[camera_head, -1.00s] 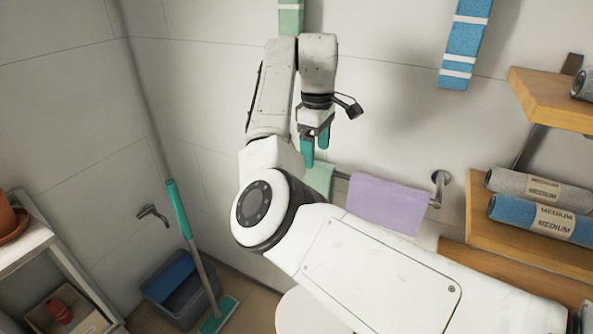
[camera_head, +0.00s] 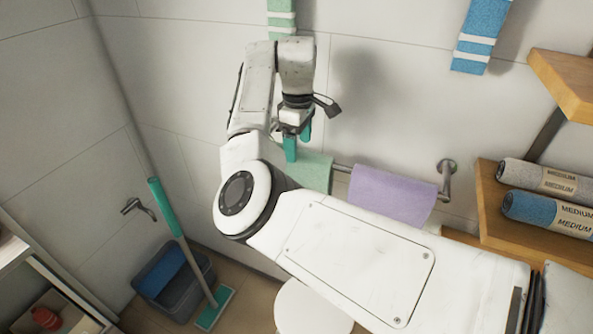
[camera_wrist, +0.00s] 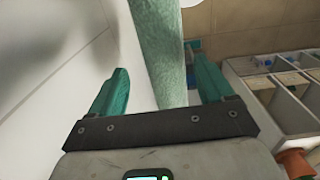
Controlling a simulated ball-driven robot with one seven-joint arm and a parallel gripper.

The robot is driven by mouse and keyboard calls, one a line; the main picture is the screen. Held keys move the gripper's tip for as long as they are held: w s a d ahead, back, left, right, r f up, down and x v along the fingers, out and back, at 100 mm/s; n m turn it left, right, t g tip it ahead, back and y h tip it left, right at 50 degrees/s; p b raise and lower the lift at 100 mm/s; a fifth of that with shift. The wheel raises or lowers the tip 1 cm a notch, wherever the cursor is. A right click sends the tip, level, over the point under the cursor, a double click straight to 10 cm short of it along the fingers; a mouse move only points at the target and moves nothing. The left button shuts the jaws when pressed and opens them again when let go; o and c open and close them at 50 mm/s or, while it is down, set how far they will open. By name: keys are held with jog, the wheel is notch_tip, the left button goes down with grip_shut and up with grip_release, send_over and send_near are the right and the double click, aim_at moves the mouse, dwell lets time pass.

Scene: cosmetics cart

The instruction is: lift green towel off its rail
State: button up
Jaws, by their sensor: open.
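The plain green towel (camera_head: 317,172) hangs over the metal rail (camera_head: 342,168), left of a purple towel (camera_head: 390,196), in the head view. My arm hides its lower part and the rail's left end. My gripper (camera_head: 298,144), with teal fingers pointing down, is open at the green towel's upper left. In the wrist view the green towel (camera_wrist: 160,50) runs as a long strip between the spread fingers of my gripper (camera_wrist: 163,75). There is a gap to each finger, and the jaws are not closed on it.
A white wall stands close behind the rail. Striped green (camera_head: 281,18) and blue (camera_head: 481,35) towels hang higher up. Wooden shelves (camera_head: 505,222) with rolled towels are at right. A mop (camera_head: 166,208) and bucket (camera_head: 172,279) stand lower left, near a white stool (camera_head: 312,308).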

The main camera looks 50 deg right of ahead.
jog(key=shift+a+f+p, duration=0.15)
jog(key=shift+f, duration=0.95)
jog(key=shift+a+f+p, duration=0.15)
jog(key=shift+f, duration=0.95)
jog(key=c, duration=1.5)
jog(key=shift+o, duration=0.2)
jog(key=shift+r, duration=0.1)
notch_tip(320, 180, up, 18)
